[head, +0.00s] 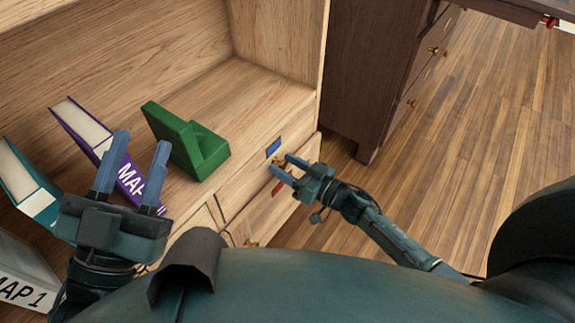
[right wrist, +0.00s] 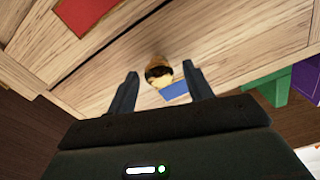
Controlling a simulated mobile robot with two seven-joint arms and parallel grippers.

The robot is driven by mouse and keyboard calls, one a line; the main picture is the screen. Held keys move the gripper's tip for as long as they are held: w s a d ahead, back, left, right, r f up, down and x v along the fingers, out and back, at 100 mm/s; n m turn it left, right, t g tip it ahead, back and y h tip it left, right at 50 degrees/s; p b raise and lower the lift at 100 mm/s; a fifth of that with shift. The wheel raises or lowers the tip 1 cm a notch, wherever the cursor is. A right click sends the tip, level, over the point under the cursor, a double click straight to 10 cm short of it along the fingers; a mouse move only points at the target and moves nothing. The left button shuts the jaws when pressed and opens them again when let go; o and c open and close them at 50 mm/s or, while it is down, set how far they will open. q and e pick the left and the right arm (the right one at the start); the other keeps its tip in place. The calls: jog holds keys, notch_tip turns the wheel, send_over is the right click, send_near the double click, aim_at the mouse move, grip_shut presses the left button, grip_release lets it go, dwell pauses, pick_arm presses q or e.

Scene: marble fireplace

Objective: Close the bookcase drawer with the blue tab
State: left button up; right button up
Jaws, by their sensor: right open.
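The wooden bookcase (head: 275,85) has small drawers low at its right end. The drawer with the blue tab (head: 273,147) lies above one with a red tab (head: 279,186). I cannot tell how far the blue-tab drawer stands out. My right gripper (head: 281,166) is open at its front. In the right wrist view, its fingers (right wrist: 160,88) lie either side of a round brass knob (right wrist: 157,71), with the blue tab (right wrist: 175,91) beside it and the red tab (right wrist: 84,13) at upper left; contact is unclear. My left gripper (head: 134,166) is open and empty over the shelf.
A green bookend (head: 187,140), a purple map book (head: 98,140), a teal book (head: 27,185) and a grey "MAP 1" book (head: 25,275) are on the left. A dark desk (head: 372,70) stands right of the bookcase. The wooden floor (head: 475,130) at right is clear.

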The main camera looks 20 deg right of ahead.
pick_arm(q)
jog(key=shift+r, duration=0.15)
pick_arm(e)
jog(key=shift+s+d, duration=0.1)
jog(key=shift+s, duration=0.05)
jog(key=shift+s+d, duration=0.25)
pick_arm(q)
jog(key=f+n+g+y+p, duration=0.1)
jog(key=f+p, duration=0.1)
jog(key=s+f+n+y+p, duration=0.1)
jog(key=p, duration=0.1)
jog(key=shift+s+d+f+g, duration=0.1)
jog(key=shift+d+f+g, duration=0.05)
jog(key=shift+f+g, duration=0.25)
pick_arm(e)
jog(key=v, duration=1.2)
jog(key=shift+s, duration=0.1)
